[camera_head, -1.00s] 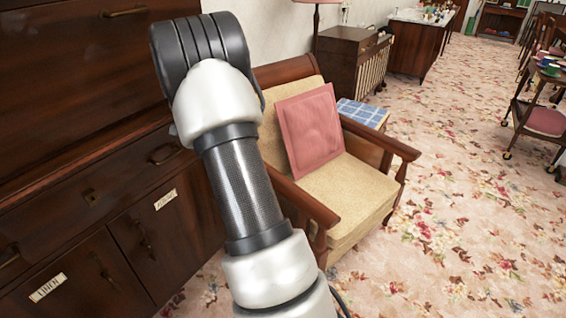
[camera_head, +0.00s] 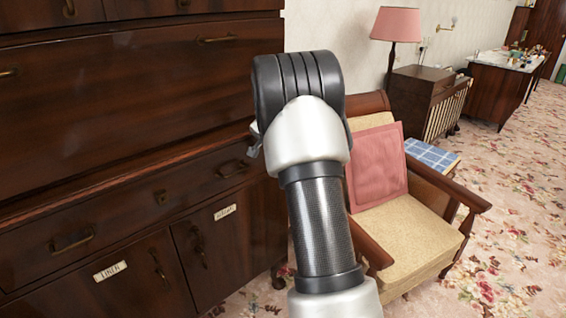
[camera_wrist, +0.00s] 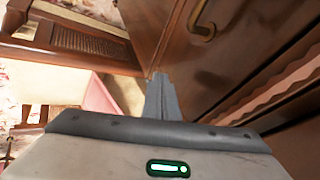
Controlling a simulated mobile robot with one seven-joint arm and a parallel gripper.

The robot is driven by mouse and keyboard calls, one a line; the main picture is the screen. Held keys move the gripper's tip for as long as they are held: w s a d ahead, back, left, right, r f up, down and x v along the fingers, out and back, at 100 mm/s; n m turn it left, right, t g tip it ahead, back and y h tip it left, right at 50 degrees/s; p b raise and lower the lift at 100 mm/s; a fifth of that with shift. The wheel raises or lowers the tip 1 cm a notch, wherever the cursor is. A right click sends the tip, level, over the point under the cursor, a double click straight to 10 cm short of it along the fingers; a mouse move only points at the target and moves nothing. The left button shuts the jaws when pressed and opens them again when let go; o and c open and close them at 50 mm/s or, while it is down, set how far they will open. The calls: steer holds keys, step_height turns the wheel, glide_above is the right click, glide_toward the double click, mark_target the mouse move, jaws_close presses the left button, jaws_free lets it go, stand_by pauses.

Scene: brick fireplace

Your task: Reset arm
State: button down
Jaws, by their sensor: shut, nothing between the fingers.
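My gripper shows in the wrist view (camera_wrist: 163,97), its fingers together with nothing between them. In the head view my arm rises in the middle, bent at a black joint, and hides most of the gripper. The gripper is close beside the dark wooden cabinet (camera_head: 110,110), whose front and a handle fill the right of the wrist view. I cannot tell the exact gap between them.
A wooden armchair (camera_head: 405,235) with a pink cushion (camera_head: 376,166) stands right of my arm. Behind it are a blue checked side table (camera_head: 432,155), a wooden box cabinet (camera_head: 418,95) and a pink lamp (camera_head: 396,25). Flowered carpet (camera_head: 520,220) is open at the right.

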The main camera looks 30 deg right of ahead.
steer(key=p+v, duration=0.2)
steer(key=v, duration=0.8)
steer(key=shift+s, duration=0.35)
steer(key=s+a+r+n+y, duration=0.2)
steer(key=s+a+r+n, duration=0.5)
steer(key=s+a, duration=0.6)
steer(key=s+a+n+g+y, duration=0.1)
steer(key=s+a+n, duration=0.25)
steer(key=s, duration=0.75)
steer(key=s+a+n, duration=0.3)
steer(key=s+a, duration=0.2)
steer(key=s, duration=0.7)
step_height(320, 180, up, 20)
steer(key=p, duration=2.1)
steer(key=shift+s+a+r, duration=0.2)
steer(key=shift+a+r, duration=0.05)
steer(key=shift+n, duration=0.25)
